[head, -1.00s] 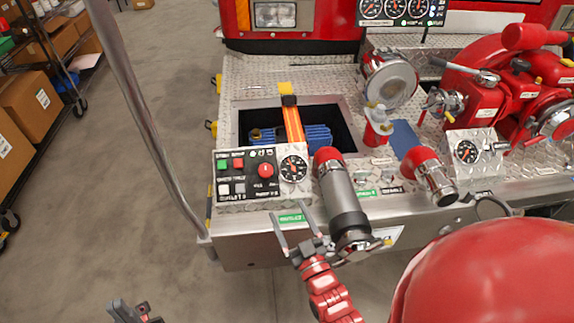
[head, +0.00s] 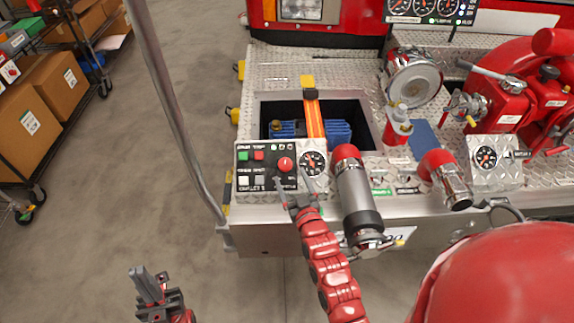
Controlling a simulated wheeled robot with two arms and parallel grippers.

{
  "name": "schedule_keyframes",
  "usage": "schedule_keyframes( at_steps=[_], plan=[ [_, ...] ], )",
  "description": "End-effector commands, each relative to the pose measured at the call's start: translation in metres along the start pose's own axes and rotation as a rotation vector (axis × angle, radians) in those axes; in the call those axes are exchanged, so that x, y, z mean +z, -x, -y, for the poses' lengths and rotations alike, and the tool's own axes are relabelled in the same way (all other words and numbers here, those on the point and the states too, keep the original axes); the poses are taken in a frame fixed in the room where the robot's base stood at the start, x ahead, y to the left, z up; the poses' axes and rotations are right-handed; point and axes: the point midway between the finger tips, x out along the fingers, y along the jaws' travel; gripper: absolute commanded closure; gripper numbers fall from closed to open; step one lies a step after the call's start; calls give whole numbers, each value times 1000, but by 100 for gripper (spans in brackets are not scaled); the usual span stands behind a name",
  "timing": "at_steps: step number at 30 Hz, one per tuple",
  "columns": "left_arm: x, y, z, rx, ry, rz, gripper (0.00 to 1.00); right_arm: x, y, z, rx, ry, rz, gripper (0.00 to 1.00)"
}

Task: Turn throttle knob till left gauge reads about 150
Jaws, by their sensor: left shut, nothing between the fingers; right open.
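The red throttle knob (head: 285,164) sits on the black control panel (head: 266,150) at the bumper's left. My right gripper (head: 293,183) is open just in front of the knob, its two fingers spread at the panel's front edge. I cannot tell whether a finger touches the knob. The display at the top has gauges in a row, with the left gauge (head: 398,5) partly cut off; its reading is too small to tell. Another round gauge (head: 313,163) is right of the knob. My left gripper (head: 150,288) is shut and empty, low over the floor.
A grey hose fitting with a red end (head: 356,195) stands close right of my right gripper. Buttons, including a green one (head: 243,156), are left of the knob. A metal handrail (head: 170,100) rises at the left. Floor between it and the shelf of boxes (head: 40,115) is clear.

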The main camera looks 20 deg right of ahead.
Motion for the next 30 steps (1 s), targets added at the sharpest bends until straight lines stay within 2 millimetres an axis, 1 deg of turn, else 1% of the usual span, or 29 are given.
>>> schedule_keyframes(
  at_steps=[1, 3, 6, 9, 14, 20, 21, 23, 27, 29, 30],
  plan=[
    [-1, -5, 0, 0, 0, 0, 100, -4, -10, 0, 0, 0, -3, 17],
    [-1, -8, 0, 0, 0, 0, 100, -3, -21, 0, 0, 0, 0, 17],
    [-2, -10, 0, 0, 0, 0, 100, -4, -33, 0, 0, 0, -4, 17],
    [-2, -12, 1, 0, 0, 0, 100, -2, -40, 0, 0, 1, -3, 17],
    [-2, -12, 1, 0, 0, 0, 100, -1, -46, 0, 0, 1, -2, 17],
    [-2, -12, 1, 0, 0, 0, 100, -1, -46, 0, 1, 1, -2, 17],
    [-2, -12, 1, 0, 0, 0, 100, -1, -46, 0, 1, 1, -2, 20],
    [-2, -12, 1, 0, 0, 0, 100, -1, -45, 0, 1, 1, -2, 31],
    [-2, -12, 1, 0, 0, 0, 100, -1, -45, 0, 1, 1, -2, 56],
    [-2, -12, 1, 0, 0, 0, 100, -1, -45, 0, 1, 1, -2, 67],
    [-2, -12, 1, 0, 0, 0, 100, -1, -45, 0, 1, 1, -2, 74]
  ],
)
